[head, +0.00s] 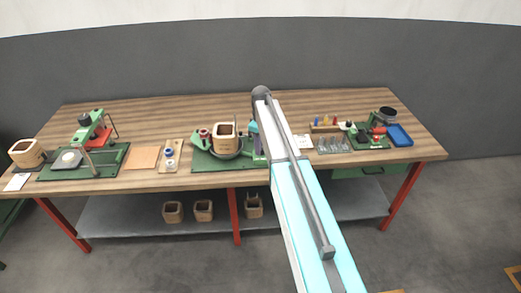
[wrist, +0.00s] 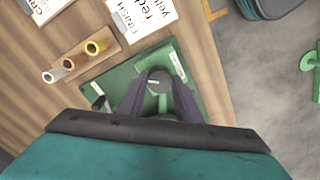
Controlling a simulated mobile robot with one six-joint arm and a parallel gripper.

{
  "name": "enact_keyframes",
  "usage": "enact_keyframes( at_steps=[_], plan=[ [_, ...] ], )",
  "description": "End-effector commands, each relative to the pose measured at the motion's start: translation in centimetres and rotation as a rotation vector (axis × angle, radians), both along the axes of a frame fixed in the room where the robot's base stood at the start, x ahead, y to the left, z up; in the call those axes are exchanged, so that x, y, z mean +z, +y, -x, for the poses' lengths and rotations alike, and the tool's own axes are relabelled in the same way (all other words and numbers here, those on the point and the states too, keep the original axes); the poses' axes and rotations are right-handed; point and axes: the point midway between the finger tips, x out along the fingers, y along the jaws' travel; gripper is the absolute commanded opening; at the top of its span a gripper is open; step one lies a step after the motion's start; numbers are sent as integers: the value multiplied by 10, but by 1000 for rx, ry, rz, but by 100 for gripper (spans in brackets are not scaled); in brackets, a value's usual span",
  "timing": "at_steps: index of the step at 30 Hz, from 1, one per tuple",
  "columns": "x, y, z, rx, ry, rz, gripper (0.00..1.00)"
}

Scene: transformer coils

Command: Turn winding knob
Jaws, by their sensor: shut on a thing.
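In the wrist view, the round dark grey winding knob (wrist: 158,77) with a light mark on top stands over a green base plate (wrist: 118,79). My gripper (wrist: 159,88) has its two dark fingers closed on either side of the knob. In the head view, the green winding station (head: 205,163) sits mid-table and carries a square wooden coil former (head: 224,131). My gripper (head: 259,155) is at the station's right end, partly behind my arm, which hides the knob there.
In the wrist view, a wooden block (wrist: 81,62) with several metal-coloured cylinders and printed cards (wrist: 142,17) lie near the knob. In the head view, a green press (head: 91,133) stands at left; a blue tray (head: 399,135) is at right. Wooden formers (head: 173,212) sit on the lower shelf.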

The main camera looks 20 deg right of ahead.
Motion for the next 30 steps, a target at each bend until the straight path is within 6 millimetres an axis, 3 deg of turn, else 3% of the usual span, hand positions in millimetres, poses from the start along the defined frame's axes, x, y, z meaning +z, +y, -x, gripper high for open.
enact_keyframes(
  at_steps=[18,30],
  plan=[
    [-2,-1,1,-555,2,1,9],
    [0,1,0,-730,1,0,9]
  ],
)
